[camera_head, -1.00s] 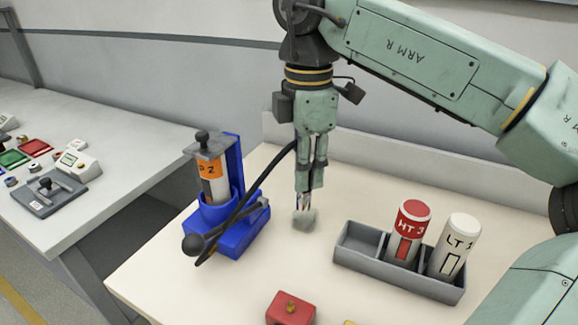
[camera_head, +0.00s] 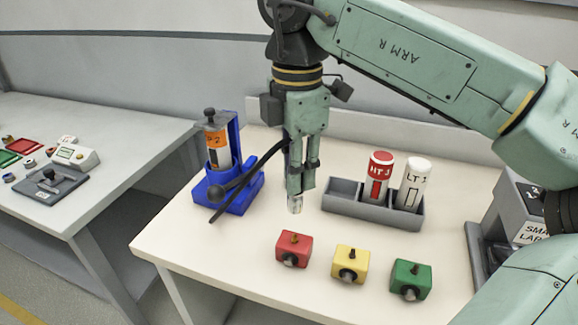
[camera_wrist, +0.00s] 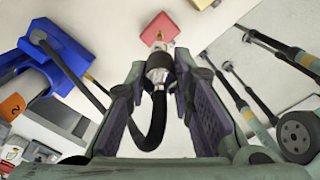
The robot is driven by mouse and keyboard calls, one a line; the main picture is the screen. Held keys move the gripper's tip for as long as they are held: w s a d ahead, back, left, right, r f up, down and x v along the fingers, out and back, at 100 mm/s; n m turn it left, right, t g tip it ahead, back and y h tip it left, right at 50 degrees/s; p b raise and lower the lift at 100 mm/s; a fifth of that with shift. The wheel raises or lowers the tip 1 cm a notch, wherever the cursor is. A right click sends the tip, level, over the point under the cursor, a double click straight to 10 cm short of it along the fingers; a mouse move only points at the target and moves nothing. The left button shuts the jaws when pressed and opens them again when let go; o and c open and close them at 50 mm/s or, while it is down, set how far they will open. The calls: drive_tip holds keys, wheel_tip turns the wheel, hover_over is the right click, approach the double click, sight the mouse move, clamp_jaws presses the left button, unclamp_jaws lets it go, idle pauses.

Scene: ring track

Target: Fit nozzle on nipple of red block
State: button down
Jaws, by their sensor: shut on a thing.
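The red block (camera_head: 293,249) stands at the front of the bench, with a small brass nipple (camera_head: 294,237) upright on top. Both also show at the top of the wrist view, as the red block (camera_wrist: 172,24) and the brass nipple (camera_wrist: 158,38). My gripper (camera_head: 298,185) points down and is shut on the nozzle (camera_head: 295,205), a silver piece on a black hose (camera_head: 256,168). In the wrist view the nozzle (camera_wrist: 159,62) sits between the fingertips, near the nipple in the picture. In the head view it is above and behind the block, apart from it.
A blue pump stand (camera_head: 225,198) with an orange-labelled cartridge is at left; the hose runs from it. A grey tray (camera_head: 340,202) with a red and a white cartridge is at right behind. A yellow block (camera_head: 350,263) and a green block (camera_head: 410,279) stand right of the red one.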

sight(295, 206)
idle(0.3)
drive_tip(key=shift+f+b, duration=2.15)
drive_tip(key=shift+f, duration=0.5)
drive_tip(key=shift+f+b, duration=1.15)
drive_tip(key=shift+f, duration=0.15)
idle(0.5)
drive_tip(key=c, duration=1.3)
unclamp_jaws()
